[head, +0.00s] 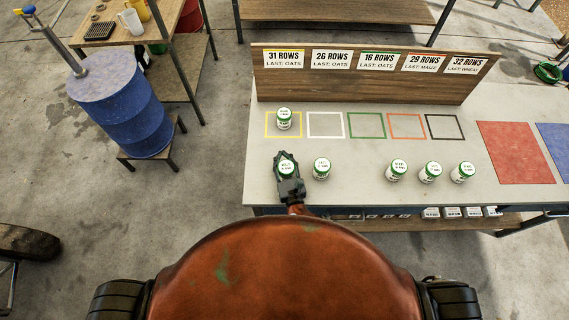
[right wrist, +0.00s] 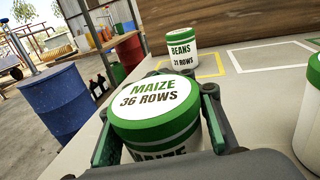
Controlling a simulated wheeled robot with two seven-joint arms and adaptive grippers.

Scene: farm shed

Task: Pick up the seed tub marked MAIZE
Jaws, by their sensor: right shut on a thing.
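My right gripper (head: 287,177) is shut around a white seed tub (head: 286,168) with a green lid rim, near the table's left end. In the right wrist view the lid of this tub (right wrist: 152,100) reads MAIZE, 36 ROWS. The gripper's fingers hold it from both sides. Its base is hidden, so I cannot tell whether it touches the table. Another tub (head: 321,168) stands just to its right. A tub in the yellow square (head: 284,118) reads BEANS, 31 ROWS in the right wrist view (right wrist: 181,50). My left gripper is not in view.
Three more tubs (head: 397,170) stand farther right on the grey table (head: 350,195). Coloured outlines and a wooden board (head: 370,85) with row cards lie behind. A red mat (head: 515,152) is at right. A blue barrel (head: 122,108) stands left of the table.

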